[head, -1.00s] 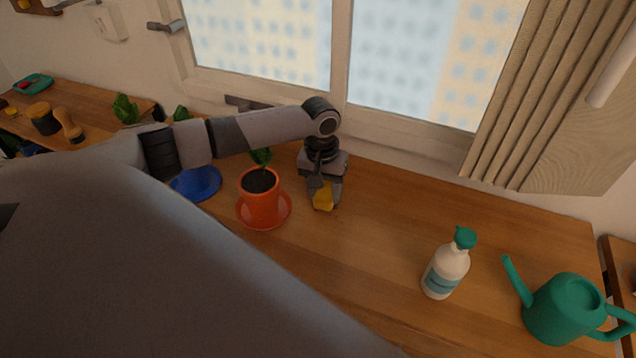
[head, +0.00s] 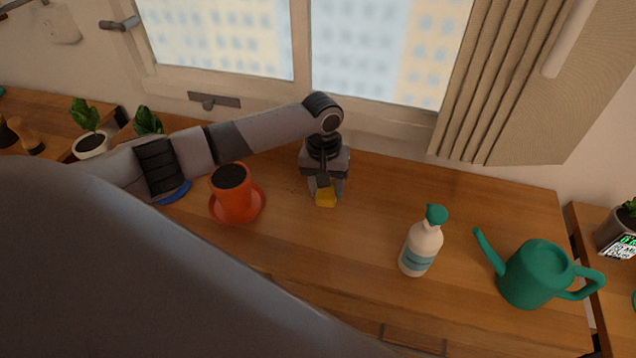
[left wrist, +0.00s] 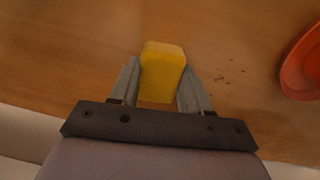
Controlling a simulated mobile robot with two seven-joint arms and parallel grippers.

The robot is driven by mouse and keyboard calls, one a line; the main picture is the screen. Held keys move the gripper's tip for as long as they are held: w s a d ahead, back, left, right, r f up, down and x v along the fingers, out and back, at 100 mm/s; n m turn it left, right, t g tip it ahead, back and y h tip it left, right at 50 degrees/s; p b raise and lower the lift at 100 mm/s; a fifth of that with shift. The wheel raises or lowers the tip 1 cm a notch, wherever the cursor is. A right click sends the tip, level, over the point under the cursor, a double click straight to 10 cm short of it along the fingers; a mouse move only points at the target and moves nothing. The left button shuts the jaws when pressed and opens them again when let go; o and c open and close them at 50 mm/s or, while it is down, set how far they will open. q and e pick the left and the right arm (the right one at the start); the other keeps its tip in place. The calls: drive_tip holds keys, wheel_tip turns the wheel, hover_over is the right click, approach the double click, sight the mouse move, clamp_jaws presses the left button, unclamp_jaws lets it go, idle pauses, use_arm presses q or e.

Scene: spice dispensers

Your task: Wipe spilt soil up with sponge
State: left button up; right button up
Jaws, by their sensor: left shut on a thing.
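My left gripper (head: 326,190) is shut on a yellow sponge (head: 326,197) at the table's back, right of the orange pot. In the left wrist view the sponge (left wrist: 162,72) sits between the two fingers (left wrist: 158,92). A few dark soil crumbs (left wrist: 232,77) lie on the wood between the sponge and the orange saucer (left wrist: 303,68). The sponge is apart from these crumbs. Whether it touches the tabletop is hard to tell. My right gripper is in neither view.
The orange pot (head: 232,190) of soil stands on its orange saucer (head: 262,203). The window wall is close behind the gripper.

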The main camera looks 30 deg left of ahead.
use_arm(q)
drive_tip(key=shift+s+d, duration=0.25)
drive_tip(key=shift+s, duration=0.35)
drive_tip(key=shift+s+a, duration=0.5)
drive_tip(key=shift+a, duration=1.35)
drive_tip(key=shift+s+a, duration=0.45)
drive_tip(key=shift+a, duration=1.45)
drive_tip(key=shift+s+a, duration=0.5)
drive_tip(key=shift+a, duration=1.35)
drive_tip(key=shift+w+d, duration=0.35)
drive_tip(key=shift+d, duration=0.9)
drive_tip(key=shift+w+d, duration=0.35)
drive_tip(key=shift+d, duration=0.9)
drive_tip(key=shift+w+d, duration=0.35)
drive_tip(key=shift+d, duration=0.9)
drive_tip(key=shift+w+d+f, duration=0.1)
drive_tip(key=shift+w+d, duration=0.1)
drive_tip(key=shift+d, duration=0.7)
drive_tip(key=shift+w+d, duration=0.2)
drive_tip(key=shift+d, duration=0.7)
drive_tip(key=shift+r, duration=3.05)
drive_tip(key=shift+r, duration=1.5)
